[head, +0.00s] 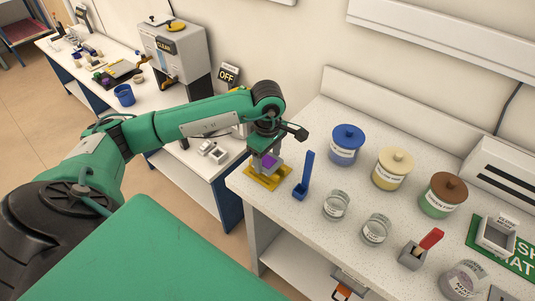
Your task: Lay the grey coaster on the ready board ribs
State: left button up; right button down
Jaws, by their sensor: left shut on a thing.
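My left gripper (267,153) points down over the yellow board (266,184) at the left end of the speckled counter. It is shut on a small flat purple piece (268,160), which shows between the grey fingers. I see no clearly grey coaster. The yellow board is partly hidden by the gripper, and I cannot make out its ribs. The piece is just above the board or touching it; I cannot tell which. My right gripper is not in view.
A blue scoop (305,178) stands close to the right of the board. Beyond it are glass jars (336,205), lidded canisters (391,170) and a grey holder with a red-handled tool (413,254). An OFF sign (228,76) stands behind my arm. Some counter between these is bare.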

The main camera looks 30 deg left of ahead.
aim_at(268, 161)
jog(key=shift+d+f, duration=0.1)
pick_arm(q)
jog(key=shift+f+b, duration=0.2)
jog(key=shift+b, duration=0.1)
jog(key=o, duration=1)
jog(key=shift+o, duration=0.2)
jog(key=shift+r, duration=0.1)
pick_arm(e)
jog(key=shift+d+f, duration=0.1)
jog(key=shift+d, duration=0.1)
pick_arm(q)
jog(key=shift+r+p, duration=0.15)
jog(key=shift+p, duration=0.15)
notch_tip(268, 161, up, 12)
jog(key=b, duration=0.3)
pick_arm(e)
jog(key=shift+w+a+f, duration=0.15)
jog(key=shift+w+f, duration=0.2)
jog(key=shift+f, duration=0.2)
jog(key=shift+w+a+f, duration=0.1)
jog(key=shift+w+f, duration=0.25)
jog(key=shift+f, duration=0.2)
